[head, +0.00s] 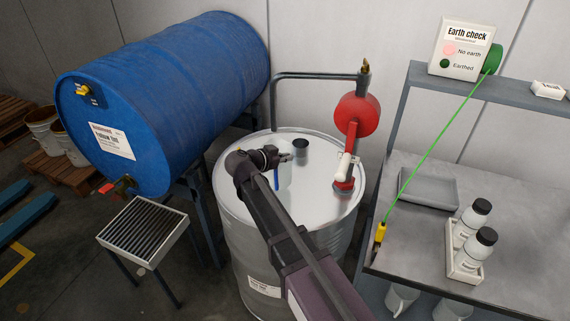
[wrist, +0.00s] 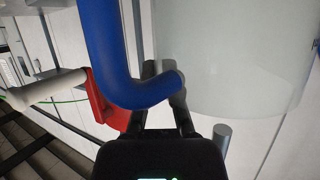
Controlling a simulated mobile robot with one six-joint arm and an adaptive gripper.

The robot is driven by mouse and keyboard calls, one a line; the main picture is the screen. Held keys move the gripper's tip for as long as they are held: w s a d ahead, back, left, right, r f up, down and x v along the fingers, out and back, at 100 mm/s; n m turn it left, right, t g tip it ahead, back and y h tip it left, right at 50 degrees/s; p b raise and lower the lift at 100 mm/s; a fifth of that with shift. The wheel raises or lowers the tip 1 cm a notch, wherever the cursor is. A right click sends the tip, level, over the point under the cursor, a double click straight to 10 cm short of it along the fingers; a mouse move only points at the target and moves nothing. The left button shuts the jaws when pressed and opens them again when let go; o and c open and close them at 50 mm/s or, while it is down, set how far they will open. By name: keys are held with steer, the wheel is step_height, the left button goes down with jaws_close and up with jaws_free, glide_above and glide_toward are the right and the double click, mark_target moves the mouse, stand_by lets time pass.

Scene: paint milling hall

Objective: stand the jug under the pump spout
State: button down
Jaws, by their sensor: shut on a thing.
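The jug (wrist: 235,50) is a pale translucent vessel with a blue handle (wrist: 103,45). My gripper (wrist: 164,78) is shut on the handle, with a dark finger on each side. In the head view the jug (head: 286,178) shows faintly over the drum top, partly behind my gripper (head: 284,157). I cannot tell whether it touches the drum. The red pump (head: 356,114) stands on the steel drum (head: 325,205). Its grey spout pipe (head: 315,76) runs left and bends down, its open end (head: 273,129) above and slightly left of the jug.
A dark short cylinder (head: 300,147) is on the drum top beside the jug. A blue drum (head: 170,100) lies on a stand at left, above a grated stand (head: 143,230). A bench (head: 420,230) with bottles stands right. A green cable (head: 435,145) runs to a yellow clamp (head: 380,232).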

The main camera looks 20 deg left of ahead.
steer(key=shift+w+a, duration=0.1)
steer(key=shift+w, duration=0.05)
steer(key=f+b, duration=0.2)
steer(key=w+f+b, duration=0.1)
steer(key=shift+a+f+b, duration=0.35)
stand_by(0.4)
steer(key=c, duration=0.8)
jaws_free()
steer(key=shift+r, duration=0.1)
steer(key=p+v, duration=0.4)
steer(key=v, duration=0.8)
steer(key=shift+p, duration=0.4)
